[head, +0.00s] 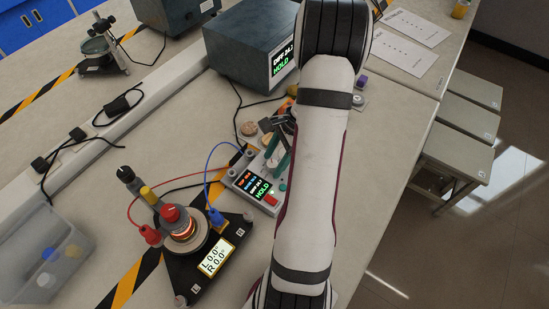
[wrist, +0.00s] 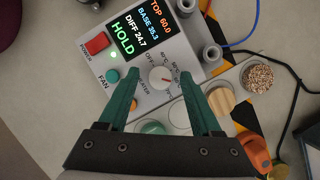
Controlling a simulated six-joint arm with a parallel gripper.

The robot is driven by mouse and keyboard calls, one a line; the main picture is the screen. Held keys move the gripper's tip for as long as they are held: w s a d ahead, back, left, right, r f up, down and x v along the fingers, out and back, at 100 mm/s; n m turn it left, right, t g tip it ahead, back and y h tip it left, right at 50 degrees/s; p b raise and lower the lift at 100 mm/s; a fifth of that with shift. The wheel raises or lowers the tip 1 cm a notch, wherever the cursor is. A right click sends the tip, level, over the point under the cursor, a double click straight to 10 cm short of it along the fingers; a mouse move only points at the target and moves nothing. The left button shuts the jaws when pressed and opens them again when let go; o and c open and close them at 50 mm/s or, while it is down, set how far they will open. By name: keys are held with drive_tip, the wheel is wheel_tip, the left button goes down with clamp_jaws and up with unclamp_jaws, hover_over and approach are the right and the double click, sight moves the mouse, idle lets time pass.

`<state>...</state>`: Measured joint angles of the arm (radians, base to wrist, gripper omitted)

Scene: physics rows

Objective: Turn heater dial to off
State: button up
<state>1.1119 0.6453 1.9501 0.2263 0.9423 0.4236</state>
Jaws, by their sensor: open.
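The heater dial (wrist: 160,78) is a small round white knob with a red mark, on a grey control box (wrist: 185,55). OFF and temperature labels ring it; the red mark seems to lie toward the lower right, away from OFF, but its exact setting is too small to read. My gripper (wrist: 158,80) is open, with one green finger on each side of the dial and visible gaps between. Whether the fingertips are level with the knob is unclear. In the head view the control box (head: 243,181) shows beside my arm, which partly hides it along with the dial.
The box's screen (wrist: 140,28) reads TOP 60.0, BASE 35.3, DIFF 24.7, HOLD. A red switch (wrist: 97,44) and green FAN button (wrist: 112,76) sit left of the dial. Sample discs (wrist: 219,100) lie below right. A coil apparatus (head: 178,222) with cables stands left of the box.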

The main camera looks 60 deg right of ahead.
clamp_jaws()
